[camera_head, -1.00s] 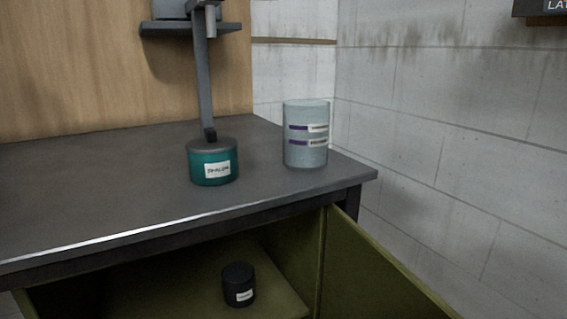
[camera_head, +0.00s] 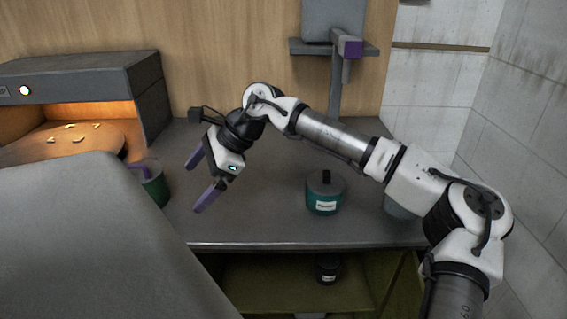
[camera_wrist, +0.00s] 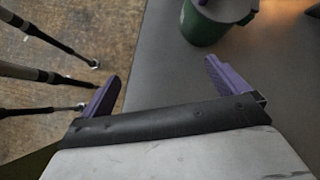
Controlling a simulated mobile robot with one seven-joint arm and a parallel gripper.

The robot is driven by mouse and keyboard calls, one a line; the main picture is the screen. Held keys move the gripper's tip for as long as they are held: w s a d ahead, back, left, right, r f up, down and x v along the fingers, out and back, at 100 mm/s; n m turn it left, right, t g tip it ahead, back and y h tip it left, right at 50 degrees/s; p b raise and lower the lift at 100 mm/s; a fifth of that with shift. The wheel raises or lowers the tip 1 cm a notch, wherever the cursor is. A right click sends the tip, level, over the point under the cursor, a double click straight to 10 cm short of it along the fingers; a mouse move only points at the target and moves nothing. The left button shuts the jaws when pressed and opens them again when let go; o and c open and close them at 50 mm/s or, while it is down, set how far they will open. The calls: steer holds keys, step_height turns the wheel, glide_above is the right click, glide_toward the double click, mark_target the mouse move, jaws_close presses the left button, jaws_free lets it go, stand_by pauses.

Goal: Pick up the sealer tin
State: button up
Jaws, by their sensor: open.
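A teal tin (camera_head: 325,201) with a grey lid, a black upright handle and a white label stands on the dark bench, right of centre. Its label is too small to read surely. A small black tin (camera_head: 328,271) with a white label sits in the open cupboard below the bench. My gripper (camera_head: 194,187) is open and empty above the bench, left of the teal tin and apart from it. Its purple fingers point down and left. In the wrist view, the space between the fingers (camera_wrist: 161,68) is empty and neither labelled tin shows.
A green pot (camera_head: 156,189) with a purple part stands left of my gripper; it shows in the wrist view too (camera_wrist: 203,30). A lit grey oven-like box (camera_head: 85,75) is at left. A grey canister (camera_head: 398,208) is mostly behind my arm. A large grey shape (camera_head: 80,240) fills the lower left.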

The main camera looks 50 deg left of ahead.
steer(key=w+d+r+t+h+p, duration=0.1)
steer(key=w+d+r+t+p, duration=0.15)
steer(key=w, duration=0.55)
steer(key=w+d+r+t+h+p, duration=0.1)
steer(key=w+d+r+t, duration=0.2)
steer(key=w, duration=0.5)
steer(key=r+m+t+h+p, duration=0.1)
steer(key=r+t+h, duration=0.1)
glide_above(326, 185)
steer(key=w+a, duration=0.1)
steer(key=a, duration=0.1)
steer(key=shift+w+f, duration=0.1)
steer(key=shift+w, duration=0.1)
steer(key=f, duration=0.4)
steer(key=f+p, duration=0.1)
steer(key=f, duration=0.2)
steer(key=shift+w+d+f, duration=0.15)
steer(key=shift+d+f, duration=0.05)
steer(key=shift+f, duration=0.2)
steer(key=shift+s+d+f+p, duration=0.15)
steer(key=shift+f+p, duration=0.5)
steer(key=shift+f, duration=0.85)
steer(key=shift+s+d+f+p, duration=0.1)
steer(key=shift+f+p, duration=0.55)
steer(key=shift+f, duration=0.8)
steer(key=shift+r, duration=0.1)
steer(key=c, duration=1.1)
step_height(326, 185, up, 20)
steer(key=b, duration=0.3)
